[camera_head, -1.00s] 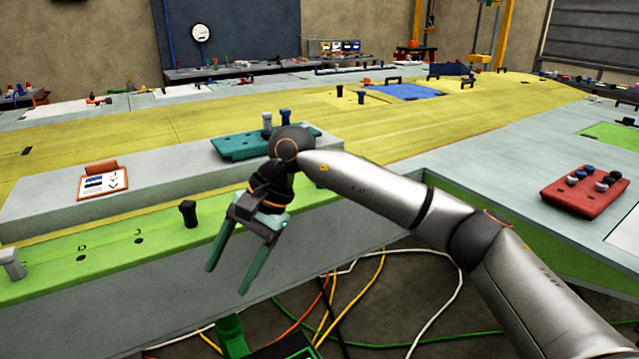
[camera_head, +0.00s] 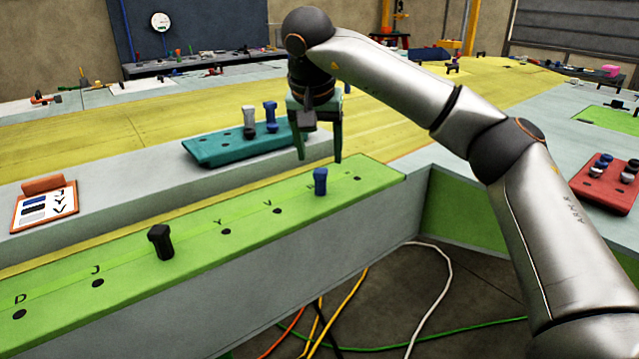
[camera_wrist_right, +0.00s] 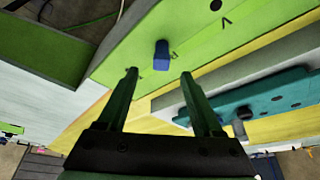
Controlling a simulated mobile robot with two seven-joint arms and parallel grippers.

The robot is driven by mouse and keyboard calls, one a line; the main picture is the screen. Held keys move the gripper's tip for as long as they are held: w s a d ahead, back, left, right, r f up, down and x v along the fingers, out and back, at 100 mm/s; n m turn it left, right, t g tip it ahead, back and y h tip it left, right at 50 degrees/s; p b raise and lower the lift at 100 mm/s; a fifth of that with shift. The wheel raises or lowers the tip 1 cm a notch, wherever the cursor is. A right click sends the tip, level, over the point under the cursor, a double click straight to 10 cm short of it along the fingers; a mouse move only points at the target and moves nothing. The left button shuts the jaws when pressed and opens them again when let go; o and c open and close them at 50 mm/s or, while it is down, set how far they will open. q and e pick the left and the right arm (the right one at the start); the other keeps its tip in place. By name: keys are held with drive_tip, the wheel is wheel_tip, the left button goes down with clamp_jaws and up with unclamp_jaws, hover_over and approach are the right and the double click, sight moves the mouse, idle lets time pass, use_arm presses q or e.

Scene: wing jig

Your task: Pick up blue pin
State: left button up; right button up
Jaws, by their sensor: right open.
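A blue pin (camera_head: 320,183) stands upright in the green strip (camera_head: 190,238), toward the strip's far right end. My right gripper (camera_head: 319,159) points down just above and behind it in the head view, fingers apart and empty. In the right wrist view the blue pin (camera_wrist_right: 161,56) shows just beyond the open fingertips (camera_wrist_right: 158,73), roughly centred between them. I cannot tell the exact height gap. Another blue pin (camera_head: 270,115) stands in the teal tray (camera_head: 215,152). My left gripper is not in view.
A black pin (camera_head: 160,241) stands in the same strip, with empty lettered holes around it. A white pin (camera_head: 249,121) is in the teal tray. A clipboard card (camera_head: 45,208) lies at left, and a red tray (camera_head: 603,190) with several pins at right. Cables lie on the floor.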

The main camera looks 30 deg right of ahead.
sight(320, 171)
drive_tip(key=x, duration=0.7)
drive_tip(key=shift+a, duration=0.15)
clamp_jaws()
idle(0.3)
